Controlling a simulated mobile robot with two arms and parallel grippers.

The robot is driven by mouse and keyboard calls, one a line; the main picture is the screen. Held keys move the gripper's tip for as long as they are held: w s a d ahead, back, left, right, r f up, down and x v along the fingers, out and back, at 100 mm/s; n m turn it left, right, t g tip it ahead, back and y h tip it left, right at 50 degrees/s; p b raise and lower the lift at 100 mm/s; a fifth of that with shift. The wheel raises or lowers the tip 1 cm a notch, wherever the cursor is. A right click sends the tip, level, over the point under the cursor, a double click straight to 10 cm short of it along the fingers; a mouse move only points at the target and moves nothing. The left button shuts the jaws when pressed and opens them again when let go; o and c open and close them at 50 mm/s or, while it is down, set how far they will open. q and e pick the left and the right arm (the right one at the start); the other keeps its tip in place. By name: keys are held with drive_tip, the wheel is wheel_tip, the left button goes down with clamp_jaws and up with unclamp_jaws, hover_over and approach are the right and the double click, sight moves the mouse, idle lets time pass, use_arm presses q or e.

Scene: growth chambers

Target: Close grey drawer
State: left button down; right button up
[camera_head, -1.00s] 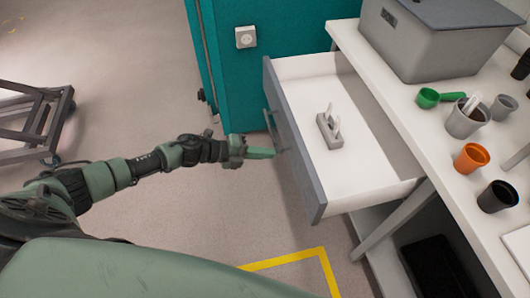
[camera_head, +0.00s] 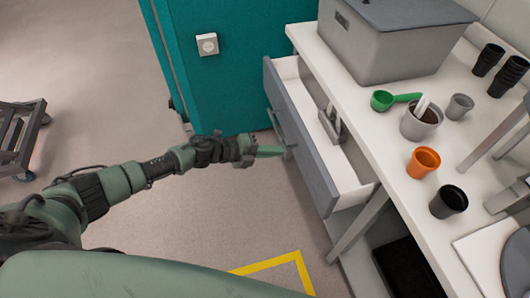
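The grey drawer (camera_head: 303,139) under the white bench is partly open, with its grey front facing my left arm. A small grey holder (camera_head: 331,122) with upright pieces sits inside it, partly hidden by the bench top. My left gripper (camera_head: 284,151) is at the handle on the drawer front, its green fingers pointing right. The fingertips meet the handle, but whether they are open or closed is too small to tell. My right gripper is not in view.
The white bench (camera_head: 385,150) carries a grey lidded bin (camera_head: 385,45), a green scoop (camera_head: 383,101), an orange pot (camera_head: 423,161), a black pot (camera_head: 448,202) and other pots. A teal cabinet (camera_head: 235,70) stands behind the drawer. A cart (camera_head: 20,135) is at the far left. The floor between is clear.

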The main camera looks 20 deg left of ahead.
use_arm(q)
drive_tip(key=w+d, duration=0.2)
drive_tip(key=d, duration=0.1)
drive_tip(key=w+d, duration=0.2)
drive_tip(key=d, duration=0.2)
drive_tip(key=w+d+b, duration=0.1)
drive_tip(key=w+d, duration=0.2)
drive_tip(key=shift+d, duration=0.25)
drive_tip(key=shift+w+d, duration=0.4)
drive_tip(key=shift+d, duration=0.15)
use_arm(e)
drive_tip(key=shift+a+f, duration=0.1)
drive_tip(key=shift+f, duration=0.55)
use_arm(q)
drive_tip(key=shift+r, duration=0.1)
